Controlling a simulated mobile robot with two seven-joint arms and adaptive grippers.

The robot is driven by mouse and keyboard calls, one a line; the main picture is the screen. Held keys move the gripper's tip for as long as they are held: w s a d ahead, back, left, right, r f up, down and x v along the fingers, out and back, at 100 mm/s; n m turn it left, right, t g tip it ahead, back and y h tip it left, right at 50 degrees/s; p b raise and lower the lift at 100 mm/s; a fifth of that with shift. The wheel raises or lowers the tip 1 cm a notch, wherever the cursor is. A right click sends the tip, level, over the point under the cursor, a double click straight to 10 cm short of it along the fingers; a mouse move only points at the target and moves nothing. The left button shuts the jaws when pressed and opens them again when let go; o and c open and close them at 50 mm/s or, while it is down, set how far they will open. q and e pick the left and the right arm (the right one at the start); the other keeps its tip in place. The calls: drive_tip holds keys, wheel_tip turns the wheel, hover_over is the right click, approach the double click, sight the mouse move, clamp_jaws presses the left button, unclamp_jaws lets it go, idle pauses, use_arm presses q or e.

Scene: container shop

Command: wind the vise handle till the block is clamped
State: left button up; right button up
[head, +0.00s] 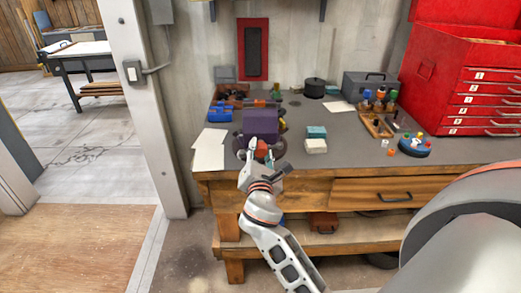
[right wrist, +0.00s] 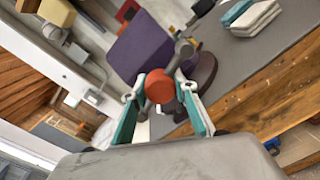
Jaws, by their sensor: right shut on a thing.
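The vise (head: 261,122), with a purple body, stands near the front edge of the workbench, and it also shows in the right wrist view (right wrist: 147,47). Its handle has a round orange-red knob (right wrist: 159,86) and a grey metal part (right wrist: 184,48) beside it. My right gripper (head: 259,152) is at the front of the vise. In the right wrist view its teal-padded fingers (right wrist: 160,98) stand on either side of the knob, shut on the handle. I cannot make out the block or the gap between the vise jaws. My left gripper is not in view.
The workbench (head: 342,150) holds white paper (head: 208,151) left of the vise and small teal and white boxes (head: 316,146) to its right. A blue round tray (head: 414,146) and a red drawer cabinet (head: 466,75) stand further right. A door frame (head: 146,120) is at left.

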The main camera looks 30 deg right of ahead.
drive_tip(key=shift+m, duration=0.5)
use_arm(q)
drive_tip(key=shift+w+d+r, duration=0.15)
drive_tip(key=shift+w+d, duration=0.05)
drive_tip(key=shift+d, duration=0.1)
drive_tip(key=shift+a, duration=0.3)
use_arm(e)
drive_tip(key=o, duration=1.1)
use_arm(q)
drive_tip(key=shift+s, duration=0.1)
